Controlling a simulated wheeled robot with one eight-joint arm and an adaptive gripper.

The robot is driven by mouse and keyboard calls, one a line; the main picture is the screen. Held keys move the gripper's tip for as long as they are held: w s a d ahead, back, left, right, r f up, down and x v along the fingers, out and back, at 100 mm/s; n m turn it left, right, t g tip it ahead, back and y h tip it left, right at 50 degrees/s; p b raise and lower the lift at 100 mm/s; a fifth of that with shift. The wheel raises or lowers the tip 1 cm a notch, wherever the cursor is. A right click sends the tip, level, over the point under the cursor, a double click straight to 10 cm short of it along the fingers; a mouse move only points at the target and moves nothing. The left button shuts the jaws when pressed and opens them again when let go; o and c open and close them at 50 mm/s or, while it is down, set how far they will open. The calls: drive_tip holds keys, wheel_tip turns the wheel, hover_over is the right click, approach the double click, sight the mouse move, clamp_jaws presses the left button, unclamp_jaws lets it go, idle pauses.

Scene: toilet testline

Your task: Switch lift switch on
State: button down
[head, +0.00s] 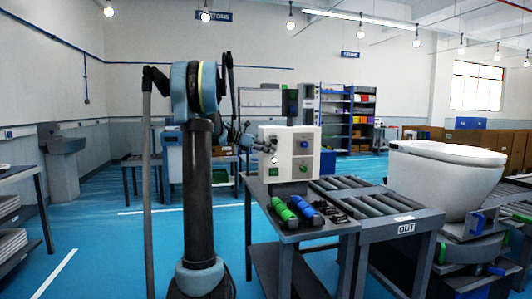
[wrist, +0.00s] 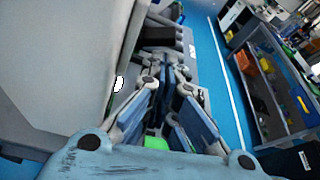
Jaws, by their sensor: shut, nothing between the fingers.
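A white control box (head: 291,155) stands on the grey bench, with several small dark and green controls on its front. I cannot tell which one is the lift switch. A small white lever (head: 275,160) shows low on the left of its front. In the wrist view a pale box face (wrist: 60,65) fills the left side, and a small white piece (wrist: 118,84) sticks out at its edge. In the wrist view my gripper (wrist: 165,72) is shut and empty, beside the box face.
Green and blue cylinders (head: 300,210) and small dark parts lie on the bench (head: 300,233) before the box. A roller conveyor (head: 375,203) adjoins on the right, with a white toilet (head: 445,178) beyond. Blue floor (head: 110,245) is open to the left.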

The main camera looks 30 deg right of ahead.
drive_tip(key=shift+s+r, duration=0.1)
drive_tip(key=shift+s, duration=0.05)
drive_tip(key=shift+s+a+r, duration=0.2)
drive_tip(key=shift+s+r, duration=0.05)
drive_tip(key=shift+s, duration=0.3)
drive_tip(key=w+v, duration=0.1)
drive_tip(key=v, duration=0.9)
drive_tip(key=shift+f, duration=0.2)
drive_tip(key=shift+d, duration=0.1)
